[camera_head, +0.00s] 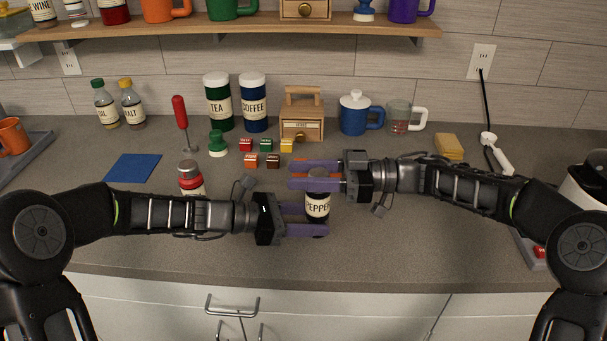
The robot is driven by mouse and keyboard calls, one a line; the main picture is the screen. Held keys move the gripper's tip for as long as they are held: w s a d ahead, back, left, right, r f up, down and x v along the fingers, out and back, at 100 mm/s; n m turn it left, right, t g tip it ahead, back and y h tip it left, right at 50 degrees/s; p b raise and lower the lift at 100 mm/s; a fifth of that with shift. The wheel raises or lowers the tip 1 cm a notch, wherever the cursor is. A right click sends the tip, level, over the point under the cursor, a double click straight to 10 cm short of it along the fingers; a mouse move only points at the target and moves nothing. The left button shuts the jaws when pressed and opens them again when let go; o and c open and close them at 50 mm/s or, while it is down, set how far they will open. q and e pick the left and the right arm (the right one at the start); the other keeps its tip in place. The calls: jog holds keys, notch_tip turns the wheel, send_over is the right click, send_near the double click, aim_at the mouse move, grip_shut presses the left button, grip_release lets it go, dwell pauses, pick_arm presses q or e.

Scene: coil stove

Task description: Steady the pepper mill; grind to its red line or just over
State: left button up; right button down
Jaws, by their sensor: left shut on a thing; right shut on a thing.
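The pepper mill (317,205) stands upright on the counter, dark with a white PEPPER label. My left gripper (318,219) comes from the left and is shut on its body at label height. My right gripper (300,175) comes from the right, higher up, and is shut on the mill's top. The purple fingers hide much of the top and part of the body. I cannot make out a red line on the mill.
Behind stand small coloured blocks (266,161), a wooden drawer box (302,118), TEA (218,105) and COFFEE (253,105) canisters and a blue lidded pot (355,115). The front counter is clear.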

aim_at(321, 169)
jog(key=shift+t, duration=0.3)
